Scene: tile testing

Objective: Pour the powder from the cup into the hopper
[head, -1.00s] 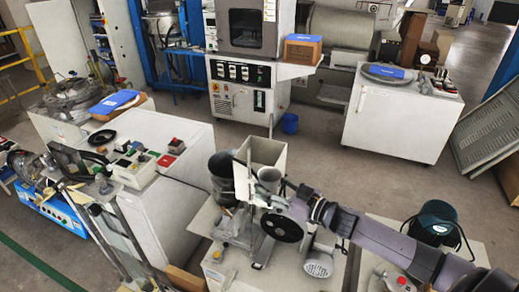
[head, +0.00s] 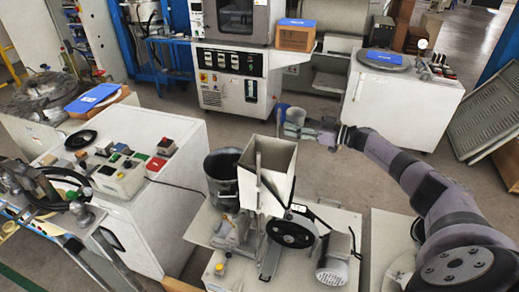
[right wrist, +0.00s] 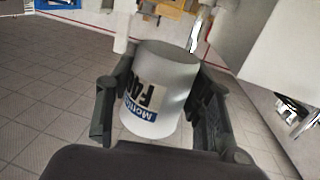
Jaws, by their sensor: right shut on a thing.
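My right gripper (head: 312,130) is shut on the cup (head: 295,118) and holds it in the air, beyond and to the right of the hopper in the head view. In the right wrist view the cup (right wrist: 158,85) is pale grey with a white and blue label and sits between both fingers (right wrist: 155,108). Its label reads upside down there. The powder is not visible. The hopper (head: 265,178) is a pale, square, open-topped funnel on a bench machine, apart from the cup. My left gripper is not in view.
A dark cylinder (head: 221,172) stands left of the hopper, and a black handwheel (head: 291,231) and grey motor (head: 335,250) are at its right. A white control cabinet (head: 150,215) stands further left. Open floor (head: 340,175) lies behind the hopper's bench.

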